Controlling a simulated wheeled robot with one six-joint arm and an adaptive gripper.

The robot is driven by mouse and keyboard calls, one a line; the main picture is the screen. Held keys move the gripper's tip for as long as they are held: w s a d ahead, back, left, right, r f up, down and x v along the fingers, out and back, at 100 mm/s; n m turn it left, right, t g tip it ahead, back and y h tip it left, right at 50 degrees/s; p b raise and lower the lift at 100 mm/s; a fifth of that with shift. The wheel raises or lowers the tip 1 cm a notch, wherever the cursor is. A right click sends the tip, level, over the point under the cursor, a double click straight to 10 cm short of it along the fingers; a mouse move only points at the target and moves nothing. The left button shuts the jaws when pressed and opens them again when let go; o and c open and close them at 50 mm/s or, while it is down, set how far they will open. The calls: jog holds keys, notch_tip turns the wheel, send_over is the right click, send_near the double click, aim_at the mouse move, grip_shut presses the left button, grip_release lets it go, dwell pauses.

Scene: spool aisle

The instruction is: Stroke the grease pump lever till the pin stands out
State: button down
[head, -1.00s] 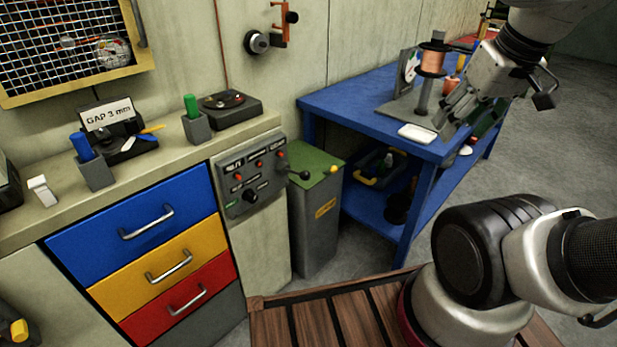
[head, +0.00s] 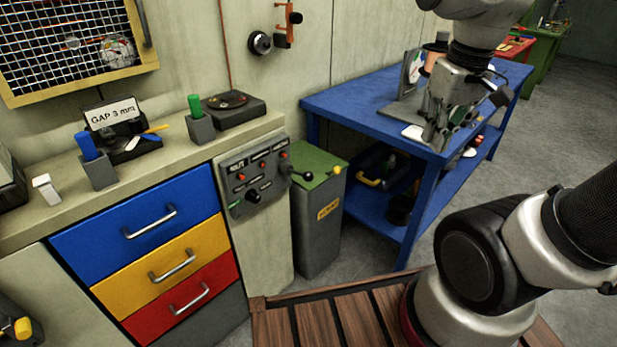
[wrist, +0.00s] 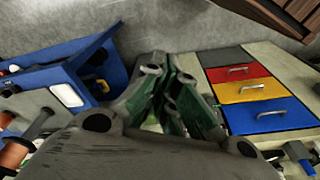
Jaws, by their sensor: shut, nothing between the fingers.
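A grey box with a green top (head: 318,210) stands on the floor between the drawer counter and the blue table. A short lever with a yellow knob (head: 336,170) shows at its top right edge. I take it for the grease pump, but its label is too small to read. I cannot make out a pin. My gripper (head: 436,148) is shut and empty. It points down in front of the blue table's top, well to the right of the box and apart from the lever. In the wrist view my gripper's closed fingers (wrist: 172,88) fill the middle and hide what lies behind.
The blue table (head: 360,100) carries a copper spool stand and a white block. Coloured drawers (head: 150,225) are at left. Grey floor (head: 560,150) is open at right.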

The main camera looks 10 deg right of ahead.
jog(key=w+a+f+n+g, duration=0.2)
jog(key=w+a+f, duration=0.35)
jog(key=w, duration=0.35)
jog(key=n+y, duration=0.1)
jog(key=n, duration=1)
send_over(311, 173)
jog(key=shift+t, duration=0.4)
jog(key=f, duration=1.2)
jog(key=shift+d+f, duration=0.2)
jog(key=shift+d, duration=0.1)
jog(key=shift+f, duration=0.1)
jog(key=shift+a+f, duration=0.15)
jog(key=shift+f, duration=1.55)
jog(key=shift+a+f, duration=0.15)
jog(key=shift+f, duration=1.5)
